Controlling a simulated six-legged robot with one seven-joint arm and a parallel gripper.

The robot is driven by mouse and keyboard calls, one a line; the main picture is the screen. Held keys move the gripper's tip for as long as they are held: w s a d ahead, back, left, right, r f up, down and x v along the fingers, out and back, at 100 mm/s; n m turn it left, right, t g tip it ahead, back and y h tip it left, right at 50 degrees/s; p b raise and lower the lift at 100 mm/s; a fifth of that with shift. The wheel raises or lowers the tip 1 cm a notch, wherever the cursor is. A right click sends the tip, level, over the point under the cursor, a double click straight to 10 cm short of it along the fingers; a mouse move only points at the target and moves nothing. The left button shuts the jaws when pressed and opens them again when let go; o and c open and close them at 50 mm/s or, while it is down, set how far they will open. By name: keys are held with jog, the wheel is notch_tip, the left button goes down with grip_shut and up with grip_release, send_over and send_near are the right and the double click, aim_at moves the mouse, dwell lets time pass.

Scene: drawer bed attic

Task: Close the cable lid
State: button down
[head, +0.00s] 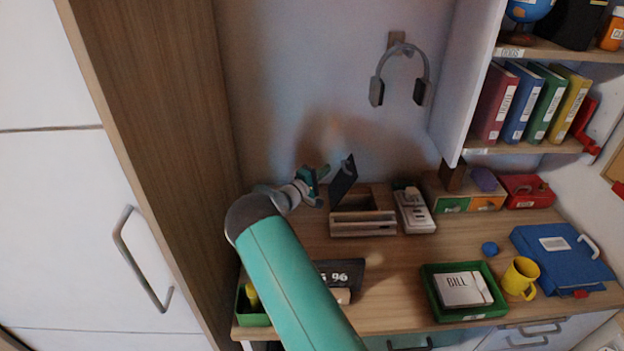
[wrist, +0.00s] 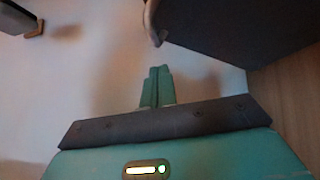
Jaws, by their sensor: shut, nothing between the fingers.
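The cable lid (head: 343,181) is a dark panel standing open and tilted at the left end of a wooden cable box (head: 363,218) on the desk. The box's top is partly uncovered. My gripper (head: 322,172) is just left of the lid, near its upper part. In the wrist view, the two green fingers (wrist: 157,88) are together with nothing between them. The lid (wrist: 235,35) shows there as a dark slab at the upper right, to the right of and beyond the fingertips. I cannot tell whether the fingers touch it.
A white power strip (head: 415,211) stands right of the box. A dark clock display (head: 340,273) sits in front. A green tray (head: 433,292), a yellow mug (head: 519,278) and a blue binder (head: 560,252) occupy the right side. A tall wooden panel (head: 180,130) borders the desk's left.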

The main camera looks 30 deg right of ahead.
aim_at(351, 176)
jog(key=shift+s+d+r, duration=0.15)
jog(key=shift+s+d, duration=0.3)
jog(key=shift+d, duration=0.25)
jog(key=shift+s+d+r, duration=0.15)
jog(key=shift+s+d, duration=0.3)
jog(key=shift+d, duration=0.25)
jog(key=shift+d, duration=0.15)
jog(key=shift+s+d+f+m+y, duration=0.1)
jog(key=shift+s+d+m+y, duration=0.35)
jog(key=shift+d, duration=0.3)
jog(key=d+m+y, duration=0.1)
jog(key=s+d+f+y, duration=0.1)
jog(key=d, duration=0.1)
jog(key=s+d+m+y, duration=0.1)
jog(key=shift+s+d+f+m+g, duration=0.1)
jog(key=shift+d+f+m+g, duration=0.2)
jog(key=shift+f+m, duration=0.1)
jog(key=s+d+f+m+y, duration=0.2)
jog(key=d+f+m+y, duration=0.1)
jog(key=f, duration=0.4)
jog(key=shift+s+d+y, duration=0.25)
jog(key=shift+d+y, duration=0.5)
jog(key=shift+d, duration=0.35)
jog(key=shift+f, duration=0.1)
